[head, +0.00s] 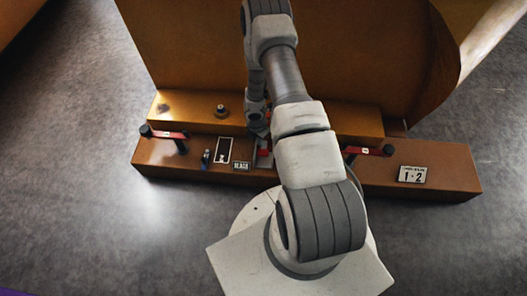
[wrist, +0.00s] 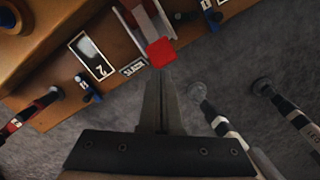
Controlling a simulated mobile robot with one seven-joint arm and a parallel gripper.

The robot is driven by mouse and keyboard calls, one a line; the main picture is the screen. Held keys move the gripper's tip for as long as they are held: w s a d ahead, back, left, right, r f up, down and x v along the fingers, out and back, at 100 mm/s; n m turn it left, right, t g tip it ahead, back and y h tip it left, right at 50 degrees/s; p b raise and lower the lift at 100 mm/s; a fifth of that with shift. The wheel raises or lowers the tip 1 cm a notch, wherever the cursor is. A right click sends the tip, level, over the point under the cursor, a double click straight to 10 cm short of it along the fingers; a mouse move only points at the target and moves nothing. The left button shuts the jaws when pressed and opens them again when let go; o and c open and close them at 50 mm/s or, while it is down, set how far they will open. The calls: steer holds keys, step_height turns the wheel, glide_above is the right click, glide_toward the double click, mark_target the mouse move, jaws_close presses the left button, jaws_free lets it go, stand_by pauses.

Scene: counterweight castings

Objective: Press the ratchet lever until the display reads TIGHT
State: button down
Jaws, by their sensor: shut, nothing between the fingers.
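The ratchet lever shows a red square end (wrist: 161,52) in the wrist view, on a pale arm (wrist: 146,18) in a slot. In the head view a bit of its red (head: 264,152) shows beside my arm. My gripper (wrist: 161,72) is shut and empty, its fingertips right at the red end; I cannot tell whether they touch. In the head view my arm mostly hides the gripper. The small display (head: 241,165) seems to read SLACK; it also shows in the wrist view (wrist: 133,67).
A black framed panel with a white mark (head: 224,150) and a small blue-and-black fitting (head: 205,158) sit left of the display. Red handles with black knobs stand at left (head: 165,134) and right (head: 368,151). A 1-2 plate (head: 412,174) lies right.

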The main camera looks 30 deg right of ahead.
mark_target(262, 153)
steer(key=shift+w+d+f+b, duration=0.1)
steer(key=shift+d+f+b, duration=0.1)
steer(key=shift+f+b, duration=1.25)
steer(key=shift+d+f+b, duration=0.15)
steer(key=shift+f+b, duration=0.55)
steer(key=shift+f, duration=1.3)
